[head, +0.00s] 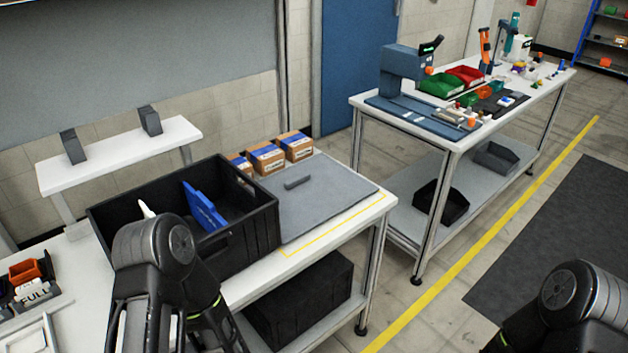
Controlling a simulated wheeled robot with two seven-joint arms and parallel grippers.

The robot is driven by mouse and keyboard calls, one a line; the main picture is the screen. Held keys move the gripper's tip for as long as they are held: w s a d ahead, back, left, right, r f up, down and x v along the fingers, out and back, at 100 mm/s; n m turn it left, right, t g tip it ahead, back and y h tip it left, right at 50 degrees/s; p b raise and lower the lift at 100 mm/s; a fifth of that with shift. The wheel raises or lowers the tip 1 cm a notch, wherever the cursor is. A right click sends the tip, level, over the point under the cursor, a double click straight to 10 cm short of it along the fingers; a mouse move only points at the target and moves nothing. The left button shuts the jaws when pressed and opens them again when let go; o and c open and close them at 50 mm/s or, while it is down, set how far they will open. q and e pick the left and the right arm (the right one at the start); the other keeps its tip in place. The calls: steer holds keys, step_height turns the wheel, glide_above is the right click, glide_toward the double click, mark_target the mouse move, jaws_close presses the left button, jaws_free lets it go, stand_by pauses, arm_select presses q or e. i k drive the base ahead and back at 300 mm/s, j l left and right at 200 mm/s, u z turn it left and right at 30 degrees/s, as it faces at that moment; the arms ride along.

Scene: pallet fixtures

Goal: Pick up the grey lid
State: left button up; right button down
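The grey lid (330,198) is a flat grey panel lying on the white table, right of the black crate. A short dark bar like a handle (298,183) stands on its top. Part of my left arm shows at the lower left, in front of the black crate, and part of my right arm shows at the lower right corner. Neither gripper can be seen. Nothing visible touches the lid.
The black crate (262,238) holds a blue item (203,206) and a white-tipped item (147,209). Small cardboard boxes (267,159) stand behind the lid. A yellow line (335,224) marks the table in front of it. A second workbench (455,138) stands at the right.

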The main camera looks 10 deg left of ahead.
mark_target(312, 191)
steer(key=i+l+u, duration=0.1)
steer(key=i+l, duration=0.25)
steer(key=l, duration=0.25)
steer(key=i+l+u, duration=0.25)
steer(key=l, duration=0.4)
steer(key=i+l, duration=0.25)
steer(key=i+l+u, duration=0.15)
steer(key=l, duration=0.3)
steer(key=i+l+u, duration=0.1)
steer(key=l, duration=0.25)
steer(key=i+l, duration=0.2)
steer(key=l, duration=0.15)
steer(key=u, duration=0.05)
